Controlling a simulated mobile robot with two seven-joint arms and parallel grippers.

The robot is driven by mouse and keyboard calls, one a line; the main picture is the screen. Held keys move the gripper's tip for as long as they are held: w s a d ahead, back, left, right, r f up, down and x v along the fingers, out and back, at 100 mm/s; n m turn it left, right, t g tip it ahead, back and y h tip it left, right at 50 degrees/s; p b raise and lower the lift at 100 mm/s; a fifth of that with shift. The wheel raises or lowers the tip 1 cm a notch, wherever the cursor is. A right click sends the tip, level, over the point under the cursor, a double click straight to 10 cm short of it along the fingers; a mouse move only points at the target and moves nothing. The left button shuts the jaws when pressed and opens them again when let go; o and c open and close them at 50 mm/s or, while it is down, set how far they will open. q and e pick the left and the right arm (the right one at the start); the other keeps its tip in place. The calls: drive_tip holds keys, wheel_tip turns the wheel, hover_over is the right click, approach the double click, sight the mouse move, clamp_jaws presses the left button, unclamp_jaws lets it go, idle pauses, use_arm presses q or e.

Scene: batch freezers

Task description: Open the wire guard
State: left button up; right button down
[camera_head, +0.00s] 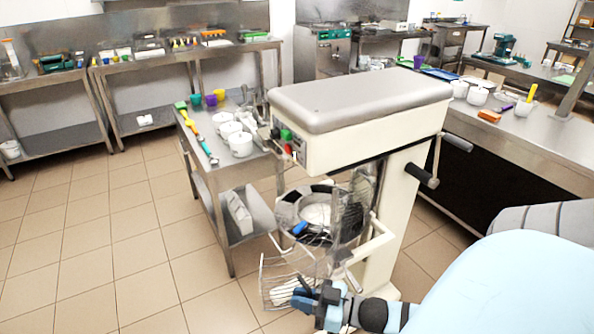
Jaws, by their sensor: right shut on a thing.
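The wire guard (287,275) is a pale metal cage on the front of the mixer (357,140). It stands swung out to the front left, away from the mixer's column. My right gripper (306,297) is shut on the lower right part of the guard, and my pale blue arm reaches in from the right. The steel bowl (283,207) sits under the mixer's head, partly hidden by dark mesh and the guard. A small blue item (300,228) shows at the bowl; I cannot tell what it is. My left gripper is not in view.
A steel side table (222,172) with white tubs and coloured tools stands close left of the mixer. A long counter (520,140) runs behind on the right. A black-handled crank (420,175) juts from the column. The tiled floor (120,250) on the left is clear.

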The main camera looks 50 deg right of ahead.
drive_tip(key=shift+s+a+f, duration=0.15)
drive_tip(key=c, duration=1.3)
unclamp_jaws()
drive_tip(key=shift+o, duration=0.6)
drive_tip(key=v, duration=1.3)
drive_tip(key=shift+s+b, duration=0.3)
drive_tip(key=shift+b, duration=0.15)
